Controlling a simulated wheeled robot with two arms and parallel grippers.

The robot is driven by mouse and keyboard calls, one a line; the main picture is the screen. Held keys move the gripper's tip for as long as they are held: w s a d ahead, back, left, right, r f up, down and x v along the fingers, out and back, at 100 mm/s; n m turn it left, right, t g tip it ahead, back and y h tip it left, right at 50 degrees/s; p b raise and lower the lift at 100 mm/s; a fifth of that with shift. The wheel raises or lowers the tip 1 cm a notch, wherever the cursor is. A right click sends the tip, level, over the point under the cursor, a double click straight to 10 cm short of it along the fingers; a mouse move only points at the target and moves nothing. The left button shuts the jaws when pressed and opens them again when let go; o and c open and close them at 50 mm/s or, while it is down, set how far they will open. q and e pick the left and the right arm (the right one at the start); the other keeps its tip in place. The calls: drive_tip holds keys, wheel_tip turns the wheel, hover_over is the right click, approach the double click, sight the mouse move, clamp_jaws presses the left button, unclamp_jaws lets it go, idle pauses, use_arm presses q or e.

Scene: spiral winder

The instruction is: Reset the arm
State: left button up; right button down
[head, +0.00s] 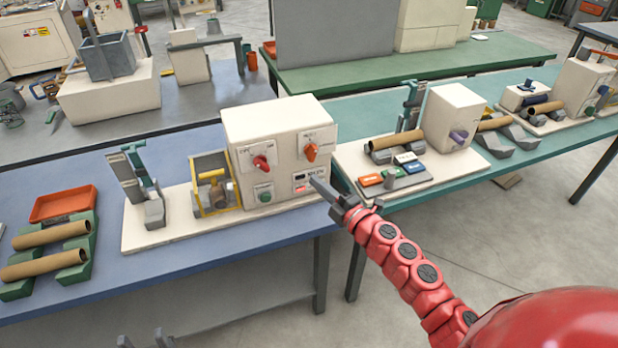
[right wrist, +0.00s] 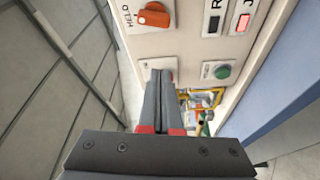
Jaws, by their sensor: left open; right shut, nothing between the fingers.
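The spiral winder's cream control box (head: 281,129) stands on the blue table. Its front has a red knob (head: 261,162), an orange knob (head: 310,151), a green button (head: 265,194) and a small panel with a red light (head: 302,189). My right gripper (head: 318,184) is shut and empty at the box's lower right edge; I cannot tell if it touches. In the right wrist view its fingers (right wrist: 161,82) point at the panel, with an orange knob (right wrist: 154,15) and a green button (right wrist: 222,71) nearby. My left gripper (head: 143,341) is open and empty at the bottom edge, low before the table.
A yellow-framed guard (head: 212,184) and a grey upright mechanism (head: 133,175) stand left of the box. Cardboard tubes (head: 45,265) lie on green holders, with an orange tray (head: 64,204) behind. Another winder (head: 455,118) stands on the teal table at right.

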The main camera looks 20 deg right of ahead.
drive_tip(key=shift+s+d, duration=0.25)
drive_tip(key=shift+s, duration=0.1)
drive_tip(key=shift+a+f, duration=0.15)
